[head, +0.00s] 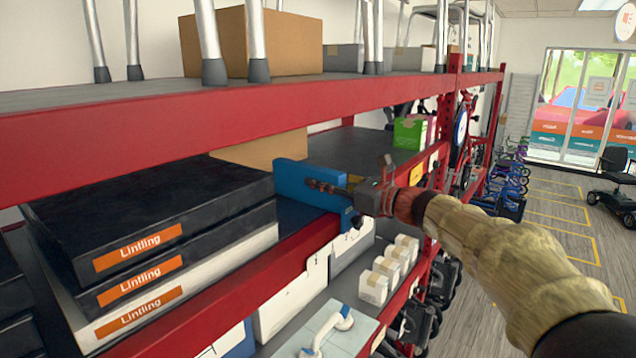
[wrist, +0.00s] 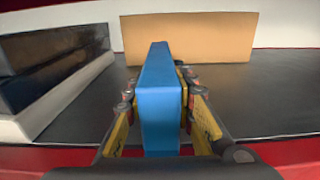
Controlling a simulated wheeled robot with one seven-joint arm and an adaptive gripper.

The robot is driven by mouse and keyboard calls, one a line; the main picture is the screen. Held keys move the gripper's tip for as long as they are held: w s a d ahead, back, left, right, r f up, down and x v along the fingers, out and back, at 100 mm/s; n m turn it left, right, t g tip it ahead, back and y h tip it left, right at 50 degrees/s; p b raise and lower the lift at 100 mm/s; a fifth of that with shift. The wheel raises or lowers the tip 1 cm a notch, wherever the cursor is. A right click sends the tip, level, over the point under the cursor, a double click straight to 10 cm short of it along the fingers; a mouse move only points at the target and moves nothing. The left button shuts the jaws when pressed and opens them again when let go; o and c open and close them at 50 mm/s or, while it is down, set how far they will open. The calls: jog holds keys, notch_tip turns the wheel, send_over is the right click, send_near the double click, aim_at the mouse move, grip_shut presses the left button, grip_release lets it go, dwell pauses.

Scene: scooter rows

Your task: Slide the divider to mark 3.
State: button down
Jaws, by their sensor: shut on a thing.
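The divider (head: 310,187) is a blue upright panel on the middle shelf of the red rack, just right of a stack of flat boxes. In the wrist view the blue divider (wrist: 161,95) stands between my fingers, with a finger against each side. My gripper (head: 345,190) reaches in from the right and is shut on the divider near its front end; it also shows in the wrist view (wrist: 160,100). The divider looks upright. I cannot make out any numbered marks on the shelf edge in either view.
Flat black and white boxes labelled Lintling (head: 150,245) lie stacked left of the divider. A cardboard box (head: 262,150) stands behind. The shelf right of the divider (head: 365,150) is mostly bare, with a green box (head: 410,133) farther along. White boxes (head: 388,272) sit below.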

jog(key=c, duration=1.5)
grip_release()
jog(key=shift+s+d, duration=0.1)
jog(key=v, duration=1.1)
jog(key=shift+s+d, duration=0.25)
jog(key=shift+d, duration=0.05)
